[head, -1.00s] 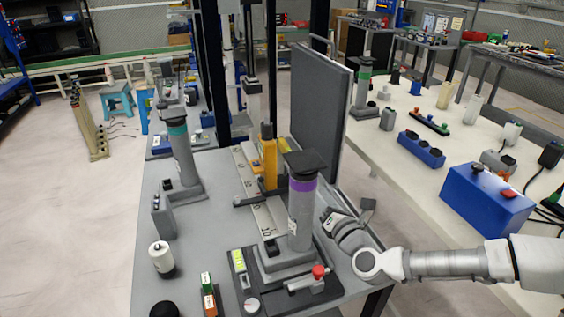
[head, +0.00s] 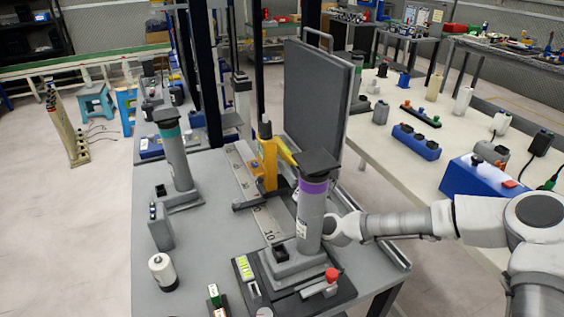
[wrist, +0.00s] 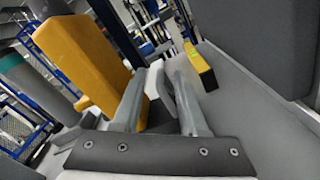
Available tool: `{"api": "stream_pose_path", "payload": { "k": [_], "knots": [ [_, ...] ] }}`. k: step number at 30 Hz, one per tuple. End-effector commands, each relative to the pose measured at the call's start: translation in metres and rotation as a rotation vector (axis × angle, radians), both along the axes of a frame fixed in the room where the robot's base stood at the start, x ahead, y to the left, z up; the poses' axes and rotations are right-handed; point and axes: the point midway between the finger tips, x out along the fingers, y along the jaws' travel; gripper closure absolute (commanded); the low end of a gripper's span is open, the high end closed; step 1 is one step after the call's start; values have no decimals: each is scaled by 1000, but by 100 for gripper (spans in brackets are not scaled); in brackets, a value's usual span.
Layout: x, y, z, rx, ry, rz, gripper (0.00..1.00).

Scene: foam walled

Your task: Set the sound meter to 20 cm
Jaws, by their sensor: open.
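The sound meter, an upright yellow block (head: 266,165), stands on a flat scale rail (head: 241,167) on the grey bench. A slanting yellow piece (head: 286,152) shows at its right side; I cannot tell whether it belongs to the meter. A "10" mark is readable on the near part of the rail; the 20 mark is not readable. In the wrist view a yellow block (wrist: 82,52), apparently the meter, is close at the left of my fingers. My gripper (wrist: 168,78) is open, with nothing visible between its fingers. In the head view it is mostly hidden behind the purple-banded tube.
The purple-banded grey tube (head: 312,215) with a black top plate stands between camera and gripper. A teal-banded tube (head: 174,155) stands at left. A tall dark panel (head: 318,105) rises behind. A grey box (head: 161,228) and white cylinder (head: 162,270) stand near the left edge.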

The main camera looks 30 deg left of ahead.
Motion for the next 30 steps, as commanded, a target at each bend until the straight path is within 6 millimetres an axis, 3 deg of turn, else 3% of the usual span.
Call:
{"api": "stream_pose_path", "payload": {
  "k": [9, 23, 30],
  "knots": [
    [26, 34, -1, -1, -1, 0, 58],
    [31, 41, 0, -1, 1, 1, 58],
    [30, 41, 0, 0, 0, 1, 100]
  ]
}}
